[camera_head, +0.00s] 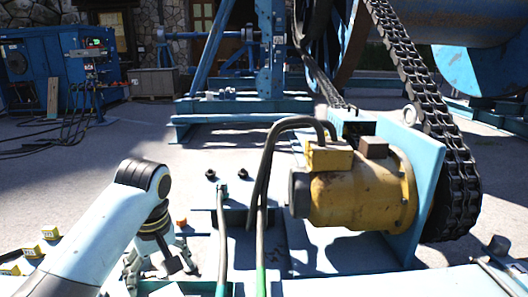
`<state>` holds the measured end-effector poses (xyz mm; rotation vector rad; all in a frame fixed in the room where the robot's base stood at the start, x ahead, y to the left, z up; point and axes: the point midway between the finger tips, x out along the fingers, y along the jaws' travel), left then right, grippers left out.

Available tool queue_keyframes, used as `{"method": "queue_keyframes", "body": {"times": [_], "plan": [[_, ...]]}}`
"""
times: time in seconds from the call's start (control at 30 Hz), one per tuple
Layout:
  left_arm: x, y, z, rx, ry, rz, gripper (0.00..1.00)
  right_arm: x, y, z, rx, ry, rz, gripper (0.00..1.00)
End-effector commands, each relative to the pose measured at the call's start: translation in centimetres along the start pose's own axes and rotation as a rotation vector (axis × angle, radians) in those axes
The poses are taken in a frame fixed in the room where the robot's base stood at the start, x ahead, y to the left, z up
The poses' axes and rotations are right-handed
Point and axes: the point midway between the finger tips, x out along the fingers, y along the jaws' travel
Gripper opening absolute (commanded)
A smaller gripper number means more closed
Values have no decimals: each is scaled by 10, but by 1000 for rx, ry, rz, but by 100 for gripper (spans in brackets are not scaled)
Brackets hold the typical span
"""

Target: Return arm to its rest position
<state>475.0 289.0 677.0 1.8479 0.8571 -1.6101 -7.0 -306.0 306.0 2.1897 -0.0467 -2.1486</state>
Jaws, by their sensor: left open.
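My left arm (88,243) comes in from the lower left, pale blue-white with a black joint at its bend. I see nothing between the fingers. It is over the near left part of the blue machine base, left of the two hoses (222,240). I cannot tell how far above the base the fingertips are. My right gripper is not in view.
A yellow motor (358,190) stands right of centre, with a heavy black chain (420,85) beside it. Yellow-marked parts (30,250) lie at the lower left. A blue cabinet (32,68) stands far left. Grey ground (90,165) is open behind my left arm.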

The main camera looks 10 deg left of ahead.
Motion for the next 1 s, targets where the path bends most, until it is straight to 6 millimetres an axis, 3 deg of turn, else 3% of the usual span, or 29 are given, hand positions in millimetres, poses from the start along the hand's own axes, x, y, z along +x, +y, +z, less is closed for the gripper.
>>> {"method": "queue_keyframes", "body": {"times": [0.17,0.3,0.5,0.6,0.73,0.83,1.0], "plan": [[56,-56,54,17,-114,-132,92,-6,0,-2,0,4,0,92],[130,-122,118,81,-212,-228,92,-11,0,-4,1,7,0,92],[222,-227,216,263,-296,-257,92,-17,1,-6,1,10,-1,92],[256,-285,268,377,-320,-239,92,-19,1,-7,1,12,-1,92],[284,-360,334,553,-315,-179,92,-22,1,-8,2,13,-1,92],[296,-387,358,686,-253,-107,92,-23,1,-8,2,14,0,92],[306,-377,352,836,-113,-9,92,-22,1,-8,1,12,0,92]]}}
